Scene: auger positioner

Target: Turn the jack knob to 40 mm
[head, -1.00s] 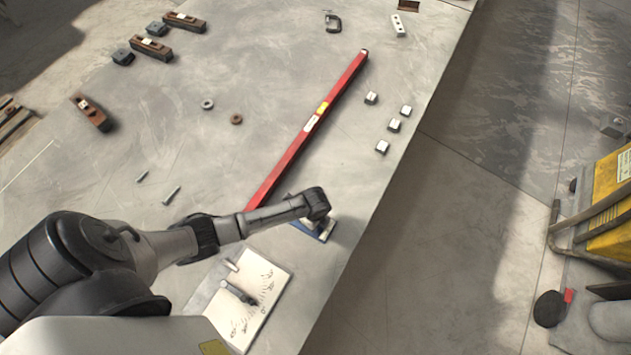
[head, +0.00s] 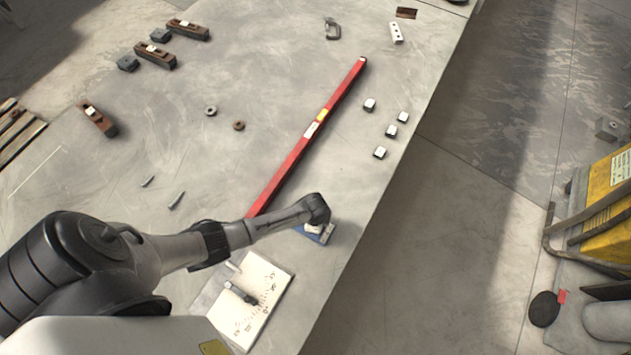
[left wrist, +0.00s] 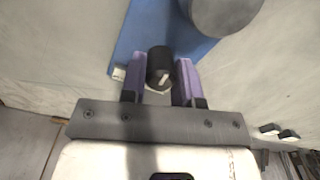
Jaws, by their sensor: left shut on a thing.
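The jack has a blue base (head: 325,236) under the end of my left arm in the head view. In the left wrist view its blue plate (left wrist: 128,42) shows with a grey cylinder (left wrist: 222,12) standing on it. The black jack knob (left wrist: 157,62) with a white pointer mark sits between the two purple fingers of my left gripper (left wrist: 160,82). The gripper is shut on the knob. In the head view my arm hides the fingers and the knob. No readable millimetre scale shows. My right gripper is not in view.
A white plate (head: 262,283) with dial markings and a dark lever lies beside the jack. A long red level (head: 305,137) lies behind it. Small blocks (head: 380,152) lie at the right. The table edge runs close to the jack's right.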

